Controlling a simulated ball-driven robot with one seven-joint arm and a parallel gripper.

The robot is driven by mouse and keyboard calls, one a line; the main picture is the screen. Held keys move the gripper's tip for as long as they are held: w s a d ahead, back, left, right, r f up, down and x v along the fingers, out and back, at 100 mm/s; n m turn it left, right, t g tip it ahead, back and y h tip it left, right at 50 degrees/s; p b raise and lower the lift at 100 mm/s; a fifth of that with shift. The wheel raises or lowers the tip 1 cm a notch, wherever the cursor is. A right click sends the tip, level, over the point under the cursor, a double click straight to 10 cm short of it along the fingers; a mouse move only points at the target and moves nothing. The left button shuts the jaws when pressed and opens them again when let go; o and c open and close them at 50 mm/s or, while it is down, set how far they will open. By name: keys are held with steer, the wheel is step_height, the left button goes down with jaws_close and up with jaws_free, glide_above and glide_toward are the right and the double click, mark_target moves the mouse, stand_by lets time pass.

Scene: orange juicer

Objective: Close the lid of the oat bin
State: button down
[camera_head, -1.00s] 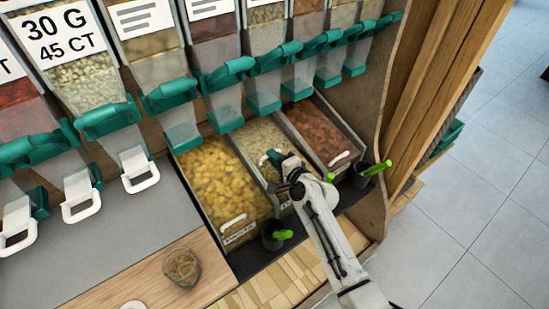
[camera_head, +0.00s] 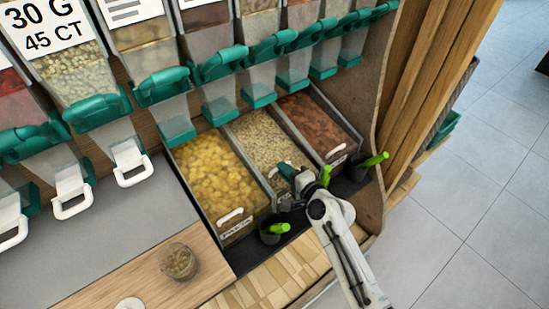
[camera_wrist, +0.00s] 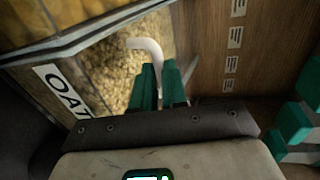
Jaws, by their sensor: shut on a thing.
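The oat bin (camera_head: 262,139) is the middle of three low bins in the head view, filled with pale flakes. Its white OAT label (camera_wrist: 62,92) shows at the left of the wrist view. The white lid handle (camera_wrist: 149,48) runs between my gripper's teal fingers in the wrist view. My gripper (camera_head: 284,172) is shut on this handle, close above the bin's front end; its fingers also show in the wrist view (camera_wrist: 158,84). The clear lid is hard to make out, so its exact angle cannot be told.
A bin of yellow pieces (camera_head: 212,172) stands at the left and a reddish-brown bin (camera_head: 315,122) at the right. Dark cups with green-handled scoops stand in front, left (camera_head: 272,230) and right (camera_head: 371,162). Dispensers with teal spouts (camera_head: 217,64) hang above. A glass jar (camera_head: 179,261) stands on the counter.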

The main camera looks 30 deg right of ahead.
steer(key=s, duration=0.1)
steer(key=s+f, duration=0.1)
steer(key=s, duration=0.1)
steer(key=s+b, duration=0.1)
steer(key=shift+s+d+f, duration=0.1)
steer(key=shift+s+f, duration=0.25)
steer(key=shift+s, duration=0.05)
steer(key=c, duration=1.2)
jaws_free()
steer(key=shift+s, duration=0.1)
steer(key=shift+o, duration=0.2)
steer(key=shift+r, duration=0.1)
steer(key=v, duration=1)
steer(key=shift+s+b, duration=0.35)
